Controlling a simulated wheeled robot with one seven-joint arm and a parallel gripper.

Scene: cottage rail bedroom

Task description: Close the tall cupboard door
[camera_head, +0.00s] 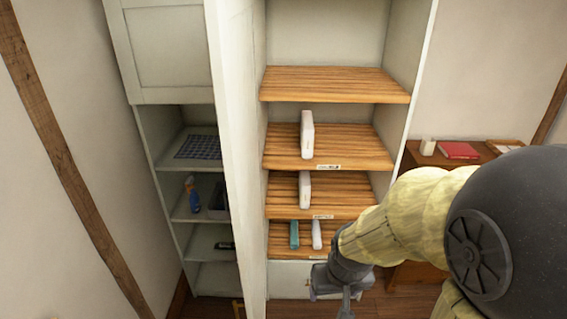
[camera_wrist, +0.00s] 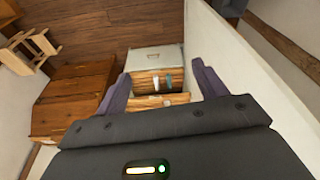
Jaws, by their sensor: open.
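The tall cupboard (camera_head: 400,80) stands open in the head view, with wooden shelves inside. Its white door (camera_head: 240,150) stands swung out on the left side and is seen nearly edge-on. The door's inner face (camera_wrist: 240,60) seems to be the pale panel at right in the wrist view. My gripper (camera_head: 345,298) is low in front of the cupboard's lower shelves, right of the door and apart from it. In the wrist view my gripper (camera_wrist: 160,72) has its two fingers spread with nothing held. The door's handle is not visible.
White boxes (camera_head: 307,135) and a teal item (camera_head: 294,234) stand on the cupboard shelves. An open shelf unit (camera_head: 160,150) is left of the door. A wooden dresser (camera_head: 415,270) stands at right, with a red book (camera_head: 458,150) on top. Wooden floor shows below.

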